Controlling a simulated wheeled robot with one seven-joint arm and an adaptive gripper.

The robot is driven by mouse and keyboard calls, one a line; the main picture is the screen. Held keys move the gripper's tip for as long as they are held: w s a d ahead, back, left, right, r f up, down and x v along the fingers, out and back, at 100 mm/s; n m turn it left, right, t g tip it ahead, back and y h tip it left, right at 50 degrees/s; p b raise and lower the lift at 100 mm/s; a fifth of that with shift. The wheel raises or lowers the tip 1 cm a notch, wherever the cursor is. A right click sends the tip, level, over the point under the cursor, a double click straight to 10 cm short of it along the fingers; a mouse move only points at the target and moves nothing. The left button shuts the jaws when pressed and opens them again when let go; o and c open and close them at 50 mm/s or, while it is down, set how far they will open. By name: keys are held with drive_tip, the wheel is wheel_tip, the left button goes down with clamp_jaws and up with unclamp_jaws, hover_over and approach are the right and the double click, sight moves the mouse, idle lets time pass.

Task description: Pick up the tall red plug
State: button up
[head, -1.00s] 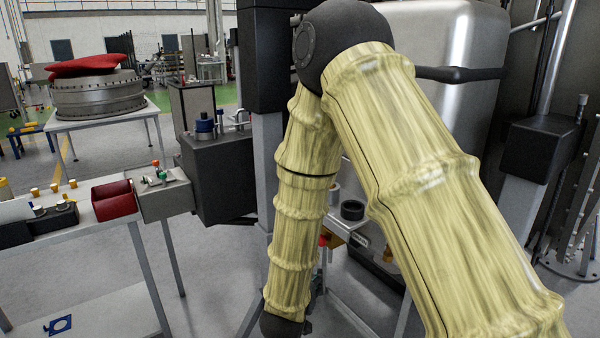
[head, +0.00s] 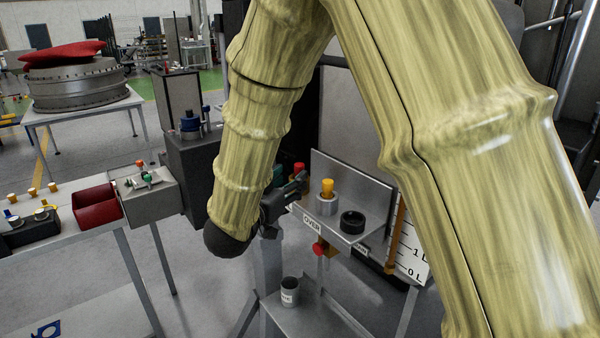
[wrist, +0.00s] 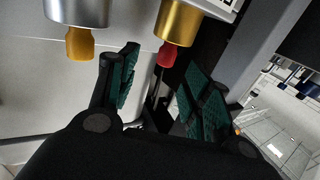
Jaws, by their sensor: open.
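A red plug (head: 299,168) shows in the head view just behind my gripper, at the left of a small grey shelf (head: 374,198); its lower part is hidden. In the wrist view the red plug (wrist: 167,54) has a rounded tip and sticks out of a gold sleeve (wrist: 179,22). My gripper (head: 294,187) is open and empty beside the shelf. In the wrist view the red tip appears between the two teal-padded fingers of my gripper (wrist: 161,62); contact does not show.
An orange plug (head: 328,187) in a silver sleeve stands right of the red one, with a black ring (head: 352,222) nearby. A red knob (head: 319,247) hangs below the shelf. A grey cup (head: 289,291) stands lower. A table with a red bin (head: 96,207) is left.

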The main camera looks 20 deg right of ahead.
sight(297, 168)
drive_tip(key=shift+x, duration=1.25)
drive_tip(key=shift+w+d+r+p, duration=0.2)
drive_tip(key=shift+w+p, duration=0.25)
drive_tip(key=shift+p, duration=0.2)
drive_tip(key=p+x, duration=0.2)
drive_tip(key=x, duration=0.2)
drive_tip(key=shift+w+f, duration=0.1)
drive_tip(key=shift+w, duration=0.2)
drive_tip(key=c, duration=1)
